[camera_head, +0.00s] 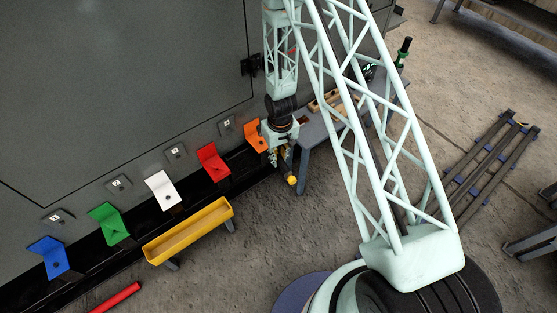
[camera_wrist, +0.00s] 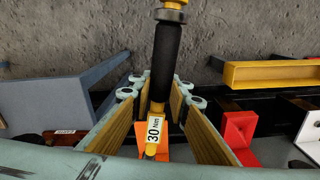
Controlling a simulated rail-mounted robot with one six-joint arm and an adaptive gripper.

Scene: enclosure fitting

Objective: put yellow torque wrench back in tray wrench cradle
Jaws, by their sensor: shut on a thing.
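The yellow torque wrench (camera_wrist: 165,55) has a black grip, a yellow end and a "30 Nm" label in the wrist view. My gripper (camera_wrist: 160,95) is shut on it, with a finger on each side. In the head view the wrench's yellow end (camera_head: 292,180) hangs below my gripper (camera_head: 282,155), beside the orange bracket and the grey-blue bench (camera_head: 315,150). Wooden pieces (camera_head: 325,103) lie on that bench, partly behind my arm. I cannot tell which of them is the wrench cradle. The bench also shows at left in the wrist view (camera_wrist: 60,95).
Blue (camera_head: 48,258), green (camera_head: 108,223), white (camera_head: 163,190), red (camera_head: 213,163) and orange (camera_head: 254,135) brackets line the grey enclosure wall. A yellow trough (camera_head: 190,232) stands before them. A green-and-black item (camera_head: 402,52) stands at the bench's far end. Floor right of the trough is clear.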

